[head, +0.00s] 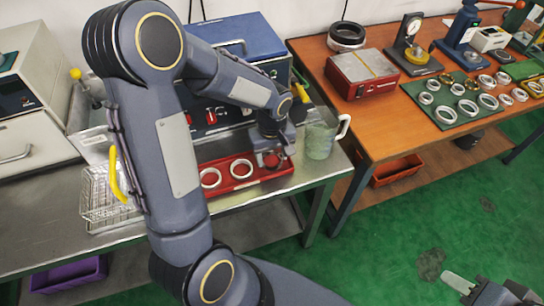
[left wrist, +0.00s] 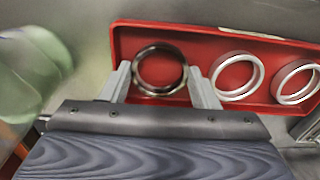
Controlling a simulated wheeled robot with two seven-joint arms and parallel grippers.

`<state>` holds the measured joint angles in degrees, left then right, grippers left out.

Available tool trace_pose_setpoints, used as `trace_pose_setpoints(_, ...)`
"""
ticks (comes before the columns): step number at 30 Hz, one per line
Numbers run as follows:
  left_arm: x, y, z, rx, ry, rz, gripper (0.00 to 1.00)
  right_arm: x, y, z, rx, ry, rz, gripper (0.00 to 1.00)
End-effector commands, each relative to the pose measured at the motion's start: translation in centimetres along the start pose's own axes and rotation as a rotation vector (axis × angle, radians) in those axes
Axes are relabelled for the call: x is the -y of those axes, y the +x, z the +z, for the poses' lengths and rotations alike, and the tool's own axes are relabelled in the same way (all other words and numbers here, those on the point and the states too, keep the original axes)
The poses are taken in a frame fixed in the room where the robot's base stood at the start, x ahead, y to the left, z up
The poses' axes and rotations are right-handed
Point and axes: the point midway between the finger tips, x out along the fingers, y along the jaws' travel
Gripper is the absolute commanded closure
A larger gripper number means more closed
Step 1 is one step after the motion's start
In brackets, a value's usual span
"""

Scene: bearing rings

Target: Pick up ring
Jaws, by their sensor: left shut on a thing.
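In the left wrist view a dark, shiny ring (left wrist: 158,92) sits between the two fingers of my left gripper (left wrist: 159,70), at one end of the red tray (left wrist: 200,34). The fingers press on its outer sides. Whether the ring touches the tray floor I cannot tell. In the head view my left gripper (head: 270,158) is over the right end of the red tray (head: 247,183). Two pale rings lie in the tray beside it, a nearer one (left wrist: 237,75) and a farther one (left wrist: 297,82). My right gripper (head: 475,288) shows partly at the bottom right, away from the tables.
A green mug (head: 320,140) stands just right of the tray. A blue machine (head: 245,40) is behind, and a wire basket (head: 100,195) is at left. The wooden table (head: 390,125) holds a red box (head: 362,75) and a green mat (head: 425,105) with several rings.

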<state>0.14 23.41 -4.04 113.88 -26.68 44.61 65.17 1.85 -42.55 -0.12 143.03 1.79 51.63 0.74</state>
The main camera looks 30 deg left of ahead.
Motion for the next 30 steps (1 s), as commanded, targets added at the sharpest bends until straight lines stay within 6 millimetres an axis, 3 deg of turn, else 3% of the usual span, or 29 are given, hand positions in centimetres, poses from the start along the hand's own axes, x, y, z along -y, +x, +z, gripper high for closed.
trace_pose_setpoints(5, -0.1, -1.3, -0.1, -0.003, 0.0, 0.003, 0.67, 0.1, -0.1, -0.1, 0.0, 0.0, 0.0, 0.64)
trace_pose_setpoints(9, 0.0, -3.5, 0.0, -0.004, 0.0, 0.004, 0.67, 0.1, -0.3, -0.2, 0.0, 0.0, 0.0, 0.64)
trace_pose_setpoints(17, 4.8, -9.5, 2.0, -0.006, -0.002, 0.008, 0.67, 0.2, -0.5, -0.3, 0.0, 0.0, 0.0, 0.64)
trace_pose_setpoints(24, 10.1, -11.7, 4.3, -0.003, -0.003, 0.004, 0.67, 0.2, -0.3, -0.2, 0.0, 0.0, 0.0, 0.64)
trace_pose_setpoints(30, 12.3, -12.7, 5.3, -0.002, -0.002, 0.002, 0.67, 0.2, -0.4, -0.2, 0.0, 0.0, 0.0, 0.64)
